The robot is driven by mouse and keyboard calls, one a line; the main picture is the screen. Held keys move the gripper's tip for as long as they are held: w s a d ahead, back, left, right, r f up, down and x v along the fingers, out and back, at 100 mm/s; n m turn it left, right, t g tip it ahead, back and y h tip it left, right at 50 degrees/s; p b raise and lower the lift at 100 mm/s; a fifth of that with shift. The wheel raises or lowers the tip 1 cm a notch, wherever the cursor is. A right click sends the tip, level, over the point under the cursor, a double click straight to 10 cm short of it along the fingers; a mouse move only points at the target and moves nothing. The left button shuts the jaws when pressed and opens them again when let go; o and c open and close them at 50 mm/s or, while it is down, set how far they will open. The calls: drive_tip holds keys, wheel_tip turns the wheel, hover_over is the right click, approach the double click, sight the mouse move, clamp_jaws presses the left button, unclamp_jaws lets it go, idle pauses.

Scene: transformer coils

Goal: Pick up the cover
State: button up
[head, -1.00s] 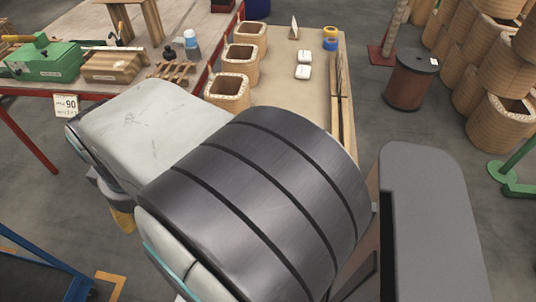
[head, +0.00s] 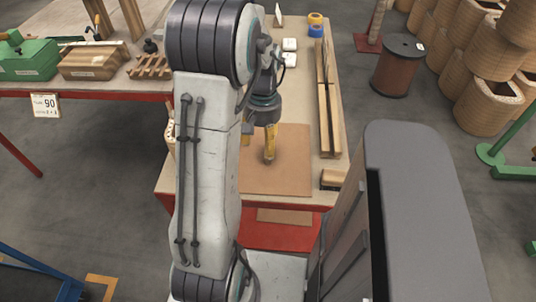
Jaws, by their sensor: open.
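My gripper (head: 269,148), with yellow fingers, points down over the near part of the wooden bench. It looks empty, and its fingers are seen nearly edge-on. A flat brown sheet (head: 292,168) lies on the bench below and around it. This sheet may be the cover, but I cannot tell for sure. I cannot tell whether the fingertips touch it. My arm hides the bench's left side.
The wooden bench (head: 324,186) bears long wooden strips (head: 325,118), a brush-like block (head: 333,179), small white boxes (head: 290,45) and tape rolls (head: 316,20). A table with a green box (head: 28,60) stands left. A brown spool (head: 405,66) and coils (head: 490,105) stand right.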

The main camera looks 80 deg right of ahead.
drive_tip(key=d, duration=0.1)
drive_tip(key=s+d, duration=0.1)
drive_tip(key=d, duration=0.1)
drive_tip(key=shift+s+h, duration=0.3)
drive_tip(key=shift+d, duration=0.3)
drive_tip(key=shift+n, duration=0.3)
drive_tip(key=shift+w+d+f, duration=0.1)
drive_tip(key=shift+d+f, duration=0.05)
drive_tip(key=shift+f, duration=0.75)
drive_tip(key=shift+s+d+f, duration=0.1)
drive_tip(key=shift+d+f, duration=0.1)
drive_tip(key=shift+f, duration=0.7)
drive_tip(key=shift+w+d+f, duration=0.1)
drive_tip(key=shift+d+f, duration=0.05)
drive_tip(key=shift+f, duration=1.5)
drive_tip(key=shift+o, duration=0.2)
clamp_jaws()
